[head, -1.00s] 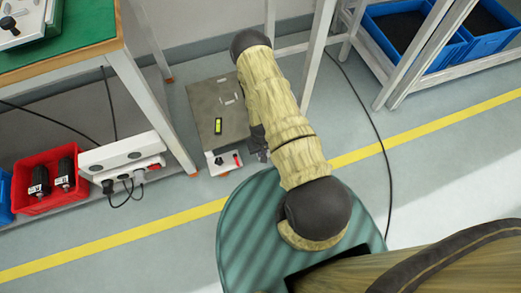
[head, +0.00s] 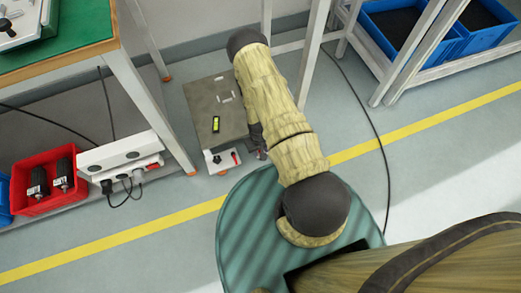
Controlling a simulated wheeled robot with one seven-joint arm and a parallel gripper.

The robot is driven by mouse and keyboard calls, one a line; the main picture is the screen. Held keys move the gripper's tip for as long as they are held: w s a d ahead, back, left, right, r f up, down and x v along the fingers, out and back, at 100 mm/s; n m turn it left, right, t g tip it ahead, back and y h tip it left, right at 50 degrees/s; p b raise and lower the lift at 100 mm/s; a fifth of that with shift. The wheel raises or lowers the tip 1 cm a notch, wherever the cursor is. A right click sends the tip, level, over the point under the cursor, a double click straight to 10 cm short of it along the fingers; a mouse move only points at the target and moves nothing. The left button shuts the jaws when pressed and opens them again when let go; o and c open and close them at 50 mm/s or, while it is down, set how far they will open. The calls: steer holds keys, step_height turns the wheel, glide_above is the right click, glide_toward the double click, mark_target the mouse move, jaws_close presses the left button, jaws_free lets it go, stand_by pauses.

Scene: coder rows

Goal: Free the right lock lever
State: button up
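A low grey box (head: 213,97) with a white front panel (head: 224,166) sits on the floor beside the table leg. My gripper (head: 261,153) is low, just right of the panel and close to the red part. My beige-covered arm hides part of it. It is too small and dark to show its opening, and contact is unclear.
A green-topped table (head: 75,35) stands at upper left. Below it are a red bin (head: 40,207) with dark cylinders and a white socket unit (head: 125,155) with cables. Blue crates (head: 470,45) sit on a rack at right. A black cable (head: 383,150) runs across the floor.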

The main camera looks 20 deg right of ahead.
step_height(320, 180, up, 17)
steer(key=p, duration=0.7)
steer(key=shift+w+a+r, duration=0.15)
steer(key=shift+a, duration=0.1)
step_height(320, 180, up, 31)
steer(key=t+p, duration=0.1)
steer(key=t, duration=0.1)
glide_above(259, 152)
steer(key=s+a, duration=0.2)
steer(key=s+r+p, duration=0.2)
steer(key=r+p, duration=1.7)
steer(key=r, duration=0.3)
steer(key=s+r+p, duration=0.3)
steer(key=r+p, duration=1.6)
steer(key=r, duration=0.3)
steer(key=shift+a+r+t, duration=0.2)
steer(key=shift+a+t, duration=0.05)
steer(key=shift+t, duration=0.15)
steer(key=shift+w, duration=0.1)
